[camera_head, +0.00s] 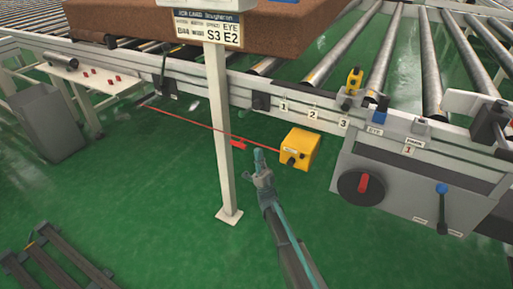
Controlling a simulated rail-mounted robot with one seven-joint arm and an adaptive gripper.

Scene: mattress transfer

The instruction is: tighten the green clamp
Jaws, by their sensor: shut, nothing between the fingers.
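I cannot make out a green clamp in the head view. My gripper (257,160) is at the end of my arm, above the green floor in the middle of the picture. It is shut with nothing in it. It appears just left of a yellow box (301,147) with dark knobs; how far apart they are in depth I cannot tell. A yellow device (353,79) and a blue piece (380,111) sit on the conveyor's front rail, up and to the right of my gripper.
A white post (220,130) stands left of my gripper. A red line (190,125) runs behind it toward the yellow box. A brown mattress-like block (130,22) lies on the conveyor.

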